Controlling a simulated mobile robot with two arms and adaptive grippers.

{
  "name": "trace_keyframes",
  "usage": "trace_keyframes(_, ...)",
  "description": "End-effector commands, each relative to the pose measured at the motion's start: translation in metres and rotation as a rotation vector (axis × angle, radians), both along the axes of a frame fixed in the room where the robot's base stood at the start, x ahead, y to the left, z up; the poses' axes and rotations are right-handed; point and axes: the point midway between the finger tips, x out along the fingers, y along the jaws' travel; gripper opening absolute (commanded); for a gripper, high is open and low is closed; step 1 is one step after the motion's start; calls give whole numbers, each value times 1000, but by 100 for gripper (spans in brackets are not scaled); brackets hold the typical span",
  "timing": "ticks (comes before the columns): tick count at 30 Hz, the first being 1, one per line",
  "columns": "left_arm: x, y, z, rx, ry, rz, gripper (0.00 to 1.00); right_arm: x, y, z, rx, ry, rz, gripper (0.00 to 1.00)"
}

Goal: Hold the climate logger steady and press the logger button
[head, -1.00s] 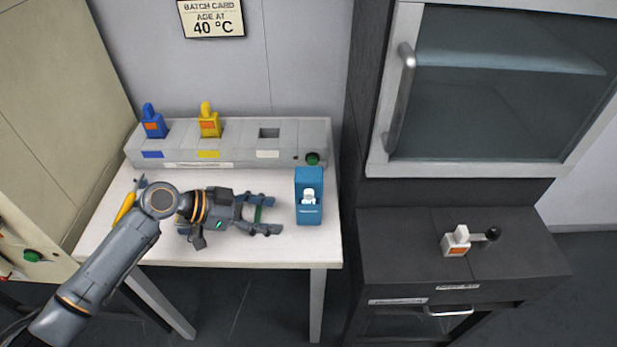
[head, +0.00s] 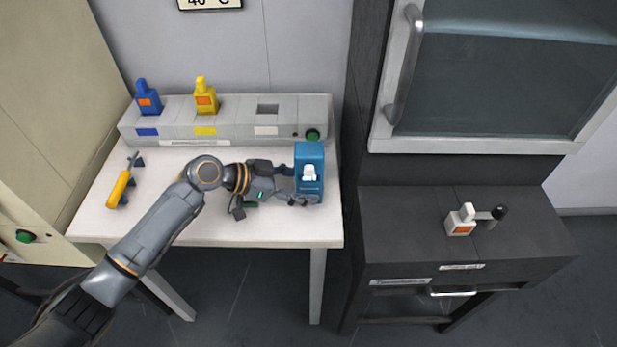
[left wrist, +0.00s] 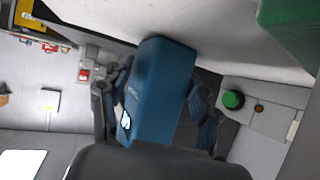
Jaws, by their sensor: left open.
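The climate logger is a blue upright block (head: 309,155) with a white button (head: 310,172) on its front, standing at the right end of the white table. My left gripper (head: 298,186) is at the logger's left side in the head view, its fingers open around the body. In the left wrist view the logger (left wrist: 160,85) lies between the two open fingers (left wrist: 155,115), one on each side. Whether the fingers touch it cannot be told. The white button shows only partly there. My right gripper is not in view.
A grey rack (head: 225,122) with a blue pouch cell (head: 147,100), a yellow pouch cell (head: 205,98) and a green button (head: 313,135) stands behind the logger. A yellow-handled tool (head: 118,190) lies at the table's left. A dark cabinet with a white pouch cell (head: 460,221) stands right.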

Motion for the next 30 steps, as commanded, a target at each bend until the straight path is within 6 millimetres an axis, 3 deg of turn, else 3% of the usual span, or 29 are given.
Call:
trace_keyframes(12, 1, -6, -3, 1, 2, 0, 62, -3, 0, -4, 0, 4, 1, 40)
trace_keyframes(17, 1, -6, -3, 1, 2, 0, 32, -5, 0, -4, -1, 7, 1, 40)
trace_keyframes(22, 1, -6, -3, 1, 2, 0, 29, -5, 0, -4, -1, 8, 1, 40)
trace_keyframes(28, 1, -5, -4, 2, 2, 0, 29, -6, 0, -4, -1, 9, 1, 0)
trace_keyframes(30, 1, -5, -4, 2, 2, 0, 29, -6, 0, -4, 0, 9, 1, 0)
